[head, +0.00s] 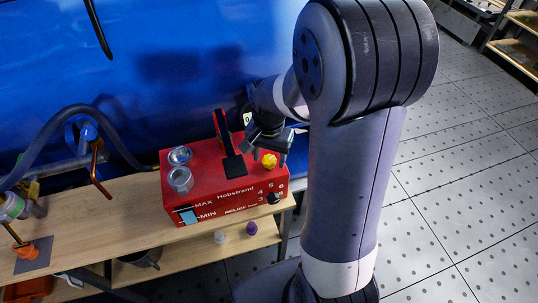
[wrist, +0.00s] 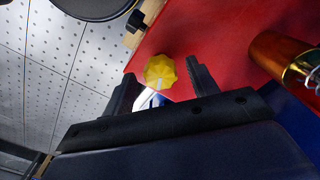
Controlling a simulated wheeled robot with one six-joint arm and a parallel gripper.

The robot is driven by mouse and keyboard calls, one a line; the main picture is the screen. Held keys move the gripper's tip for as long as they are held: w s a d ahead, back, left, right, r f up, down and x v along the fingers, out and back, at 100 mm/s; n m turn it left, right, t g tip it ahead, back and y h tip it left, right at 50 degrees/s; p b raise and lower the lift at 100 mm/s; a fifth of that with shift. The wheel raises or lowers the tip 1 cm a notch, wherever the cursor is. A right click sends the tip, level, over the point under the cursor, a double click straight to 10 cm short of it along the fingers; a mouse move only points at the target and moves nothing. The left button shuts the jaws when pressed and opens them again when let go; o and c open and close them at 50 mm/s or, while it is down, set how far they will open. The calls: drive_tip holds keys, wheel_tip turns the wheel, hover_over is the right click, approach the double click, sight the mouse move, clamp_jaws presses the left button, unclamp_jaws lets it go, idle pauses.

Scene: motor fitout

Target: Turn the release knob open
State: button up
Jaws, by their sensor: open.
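The yellow lobed knob (head: 269,160) sits on top of the red Hobstrand unit (head: 215,185), near its right end. It also shows in the wrist view as a yellow knob (wrist: 160,72) with a pale mark on it. My gripper (head: 272,135) is just behind and above the knob in the head view. In the wrist view its two fingers (wrist: 162,83) are open, one on each side of the knob, with gaps between. I cannot tell how deep the fingers reach around it.
A black lever (head: 232,165) and a clear-topped reservoir (head: 180,178) stand on the red unit. A black knob (head: 274,198) is on its front. A copper-coloured cylinder with a spring (wrist: 283,58) is close to the right finger. The wooden bench (head: 120,205) has free room at left.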

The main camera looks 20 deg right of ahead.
sight(269, 159)
drive_tip(key=shift+c, duration=0.4)
drive_tip(key=c, duration=0.9)
drive_tip(key=shift+n, duration=0.3)
drive_tip(key=o, duration=1)
drive_tip(key=shift+r, duration=0.1)
wheel_tip(269, 159, up, 11)
drive_tip(key=shift+f, duration=0.15)
